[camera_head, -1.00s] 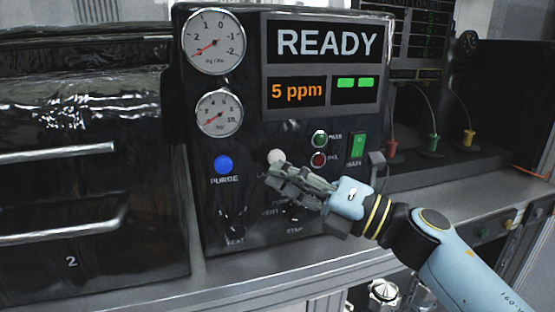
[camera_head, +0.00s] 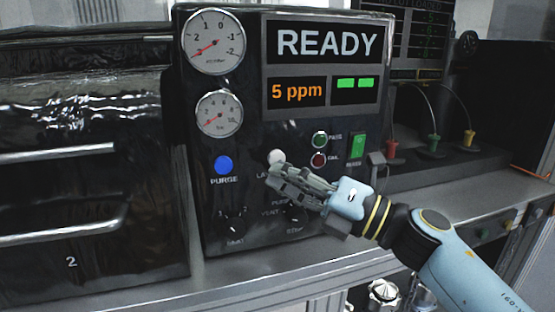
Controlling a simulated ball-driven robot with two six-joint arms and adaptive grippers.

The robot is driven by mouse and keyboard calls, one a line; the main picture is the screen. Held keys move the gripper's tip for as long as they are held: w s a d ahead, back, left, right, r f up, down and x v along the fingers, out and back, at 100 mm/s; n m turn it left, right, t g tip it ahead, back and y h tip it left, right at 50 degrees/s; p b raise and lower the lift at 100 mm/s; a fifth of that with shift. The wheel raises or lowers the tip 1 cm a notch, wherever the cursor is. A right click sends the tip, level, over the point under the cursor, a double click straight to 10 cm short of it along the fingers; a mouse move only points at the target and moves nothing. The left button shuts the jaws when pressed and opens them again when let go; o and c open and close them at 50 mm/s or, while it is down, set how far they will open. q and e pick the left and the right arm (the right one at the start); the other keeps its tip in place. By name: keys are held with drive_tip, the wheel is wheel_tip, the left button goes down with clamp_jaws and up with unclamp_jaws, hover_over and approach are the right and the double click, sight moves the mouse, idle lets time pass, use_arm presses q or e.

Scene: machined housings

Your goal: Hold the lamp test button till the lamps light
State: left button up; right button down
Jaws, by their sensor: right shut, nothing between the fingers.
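The lamp test button is the pale round button (camera_head: 276,157) on the black test panel (camera_head: 240,120), with its label partly hidden by my gripper. My right gripper (camera_head: 272,172) is shut and empty, its tips just below the button; I cannot tell whether they touch it. The green PASS lamp (camera_head: 320,139) and red FAIL lamp (camera_head: 318,159) look dark, with no clear glow. The display (camera_head: 326,43) reads READY. My left gripper is not in view.
A blue PURGE button (camera_head: 223,165) is left of the pale button. Knobs (camera_head: 235,225) sit below, one partly behind my gripper. A lit green switch (camera_head: 357,146) is at right. Two gauges (camera_head: 213,41) are at upper left. A drawer cabinet (camera_head: 80,190) stands left.

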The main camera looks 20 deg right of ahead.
drive_tip(key=shift+w, duration=0.1)
drive_tip(key=shift+w, duration=0.35)
drive_tip(key=shift+w, duration=0.35)
idle(0.7)
drive_tip(key=shift+s, duration=0.85)
drive_tip(key=shift+s+d+p, duration=0.1)
drive_tip(key=shift+s+p, duration=0.45)
drive_tip(key=shift+s, duration=1.95)
